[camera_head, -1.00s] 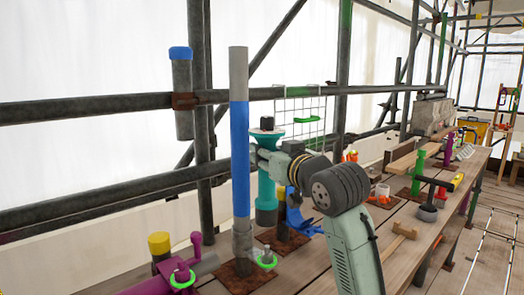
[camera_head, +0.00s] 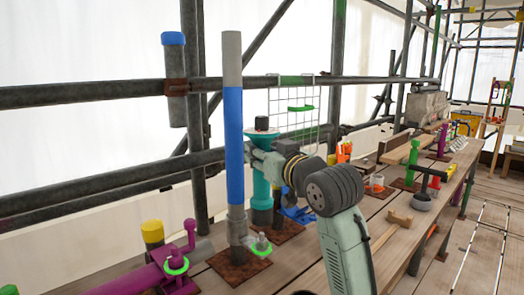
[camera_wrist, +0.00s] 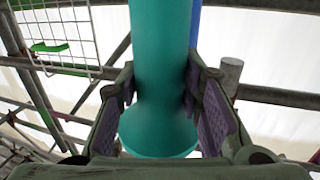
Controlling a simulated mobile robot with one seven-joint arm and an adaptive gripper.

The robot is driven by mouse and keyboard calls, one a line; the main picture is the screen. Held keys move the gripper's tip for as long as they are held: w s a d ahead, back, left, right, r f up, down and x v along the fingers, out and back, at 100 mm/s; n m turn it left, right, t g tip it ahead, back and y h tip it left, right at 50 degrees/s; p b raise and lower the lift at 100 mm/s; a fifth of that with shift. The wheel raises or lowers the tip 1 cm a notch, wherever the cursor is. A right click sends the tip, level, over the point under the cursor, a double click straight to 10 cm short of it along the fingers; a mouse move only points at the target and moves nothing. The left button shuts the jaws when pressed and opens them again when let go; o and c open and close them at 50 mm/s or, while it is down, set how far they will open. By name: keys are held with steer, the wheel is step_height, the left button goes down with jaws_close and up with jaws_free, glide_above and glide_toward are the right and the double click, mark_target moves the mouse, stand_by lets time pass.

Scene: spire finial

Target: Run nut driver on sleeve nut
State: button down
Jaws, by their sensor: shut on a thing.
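My gripper (camera_head: 262,162) is shut on a teal nut driver (camera_head: 261,190), upright with a dark top. In the wrist view, the purple-padded fingers (camera_wrist: 165,95) lie on both sides of its teal body (camera_wrist: 160,70), above a flared part. Its lower end is just right of the tall grey-and-blue pole (camera_head: 234,150), above the bench. A grey sleeve-like piece (camera_head: 237,226) surrounds the pole's foot on a rusty plate (camera_head: 238,274). A small fitting with a green ring (camera_head: 260,245) stands beside it. I cannot tell for certain which piece is the sleeve nut.
A magenta clamp (camera_head: 150,277) with a green ring and a yellow-capped post (camera_head: 153,236) stand left. A blue part (camera_head: 298,214) is just right of the driver. Scaffold rails (camera_head: 90,96) run behind.

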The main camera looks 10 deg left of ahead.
mark_target(265, 188)
steer(key=shift+f+b, duration=2.5)
steer(key=shift+f, duration=1.35)
steer(key=shift+s+f, duration=0.1)
steer(key=shift+f, duration=0.05)
